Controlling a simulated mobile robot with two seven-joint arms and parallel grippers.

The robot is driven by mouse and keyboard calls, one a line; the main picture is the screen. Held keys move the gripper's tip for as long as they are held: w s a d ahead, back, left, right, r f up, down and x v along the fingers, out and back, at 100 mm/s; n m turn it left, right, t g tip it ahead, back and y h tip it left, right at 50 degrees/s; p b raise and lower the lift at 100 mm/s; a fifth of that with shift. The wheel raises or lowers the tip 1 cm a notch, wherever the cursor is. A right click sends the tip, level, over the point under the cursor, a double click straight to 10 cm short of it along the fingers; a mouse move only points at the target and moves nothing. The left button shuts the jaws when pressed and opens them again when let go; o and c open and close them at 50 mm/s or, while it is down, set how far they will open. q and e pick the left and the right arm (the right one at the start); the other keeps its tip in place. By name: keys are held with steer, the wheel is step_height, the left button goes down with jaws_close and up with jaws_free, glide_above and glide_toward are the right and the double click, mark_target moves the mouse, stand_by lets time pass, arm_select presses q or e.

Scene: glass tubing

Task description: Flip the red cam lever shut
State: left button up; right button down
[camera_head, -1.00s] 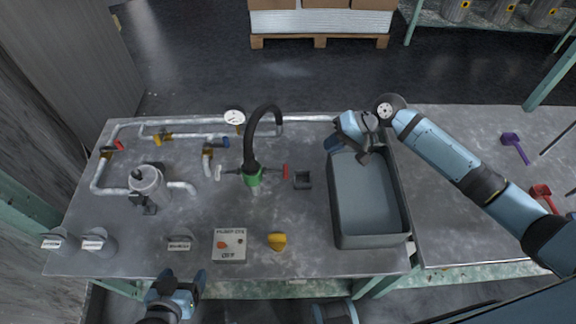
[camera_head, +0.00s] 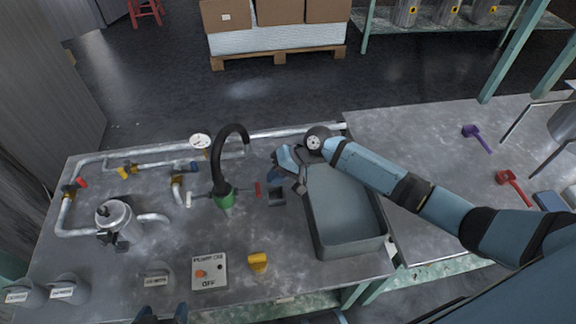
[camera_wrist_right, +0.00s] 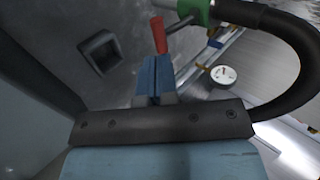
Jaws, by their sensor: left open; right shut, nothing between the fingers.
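The red cam lever (camera_head: 257,188) sticks up at the right side of the green coupling (camera_head: 223,197) under the black hose, in the head view. In the right wrist view the red lever (camera_wrist_right: 158,35) stands just beyond my fingertips. My right gripper (camera_head: 276,157) is above and right of the lever, its fingers (camera_wrist_right: 155,62) shut and empty. In the wrist view the fingertips appear close to the lever's lower end; I cannot tell whether they touch. My left gripper (camera_head: 162,314) shows only partly at the bottom edge of the head view, apart from the lever.
A small dark square holder (camera_head: 277,197) stands right of the lever. A grey bin (camera_head: 345,245) is beyond it. The black hose (camera_head: 216,160) arches up left of the lever. A pressure gauge (camera_head: 200,141), control box (camera_head: 209,271) and yellow object (camera_head: 258,262) are nearby.

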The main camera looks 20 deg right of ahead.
mark_target(259, 189)
steer(key=x, duration=0.2)
steer(key=shift+a+f, duration=0.25)
steer(key=shift+w+a+f, duration=0.1)
steer(key=shift+a+f, duration=0.35)
arm_select(q)
steer(key=shift+a+f, duration=0.1)
steer(key=shift+s+f+b, duration=0.1)
steer(key=shift+f+b, duration=0.05)
steer(key=shift+b, duration=0.15)
arm_select(e)
steer(key=shift+f, duration=0.15)
